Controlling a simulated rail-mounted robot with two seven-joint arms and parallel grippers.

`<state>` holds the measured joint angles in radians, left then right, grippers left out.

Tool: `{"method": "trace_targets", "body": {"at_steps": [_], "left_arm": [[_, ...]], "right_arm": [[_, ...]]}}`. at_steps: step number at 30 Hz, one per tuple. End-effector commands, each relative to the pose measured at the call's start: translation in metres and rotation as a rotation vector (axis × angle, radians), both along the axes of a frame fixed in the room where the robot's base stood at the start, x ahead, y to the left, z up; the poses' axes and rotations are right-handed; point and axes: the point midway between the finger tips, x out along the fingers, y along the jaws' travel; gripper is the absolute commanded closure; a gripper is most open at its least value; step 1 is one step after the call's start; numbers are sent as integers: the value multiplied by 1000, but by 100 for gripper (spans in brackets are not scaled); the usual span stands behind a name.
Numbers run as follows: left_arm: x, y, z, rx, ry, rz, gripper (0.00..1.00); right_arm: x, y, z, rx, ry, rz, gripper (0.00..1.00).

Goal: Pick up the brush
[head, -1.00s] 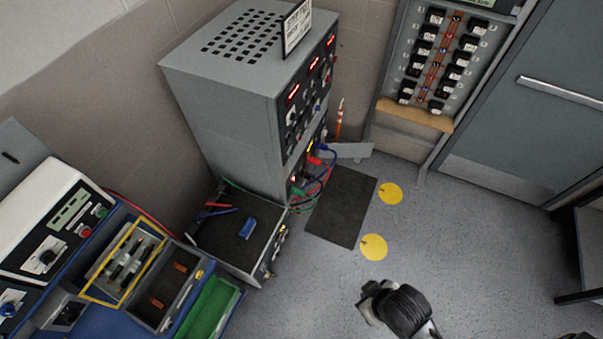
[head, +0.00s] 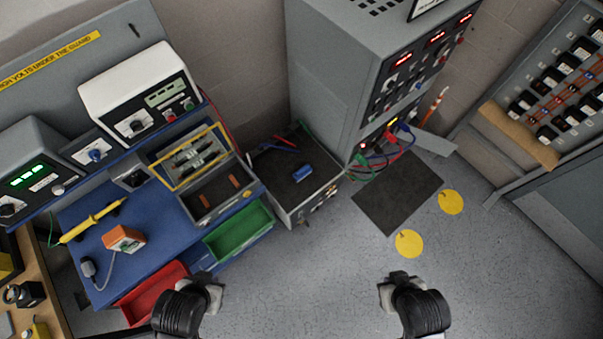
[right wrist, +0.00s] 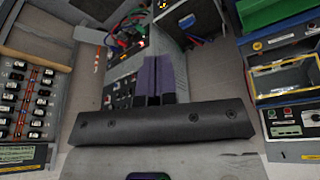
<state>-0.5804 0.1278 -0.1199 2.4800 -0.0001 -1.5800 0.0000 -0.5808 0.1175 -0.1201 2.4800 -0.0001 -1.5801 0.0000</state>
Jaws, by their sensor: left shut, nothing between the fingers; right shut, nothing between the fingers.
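I cannot pick out a brush for certain in either view. My left gripper (head: 213,291) is over the floor in front of the red bin, at the bottom of the head view. My right gripper (head: 387,291) is over the open floor, right of the left one. In the right wrist view its two dark fingers (right wrist: 160,80) stand close together with nothing between them. Both grippers are shut, empty and apart from any object.
A blue bench (head: 160,222) at left carries a yellow probe (head: 92,221), an orange device (head: 124,239) and an open tray. Green (head: 240,232) and red (head: 152,296) bins jut from its front. A low grey box bears a blue block (head: 302,172).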

Motion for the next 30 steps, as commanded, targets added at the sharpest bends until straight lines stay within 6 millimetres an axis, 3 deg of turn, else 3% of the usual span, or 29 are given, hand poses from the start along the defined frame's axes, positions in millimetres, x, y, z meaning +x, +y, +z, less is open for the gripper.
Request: {"method": "trace_targets", "body": {"at_steps": [6, 23, 30], "left_arm": [[0, 0, 0, 0, 0, 0, 100], [0, -4, 0, -14, 0, 9, 100], [0, -3, 0, -11, 0, 7, 100]], "right_arm": [[0, 1, 0, 3, -1, -2, 100], [0, -2, 0, -5, -1, 4, 47], [0, -2, 0, -8, -1, 5, 47]]}}
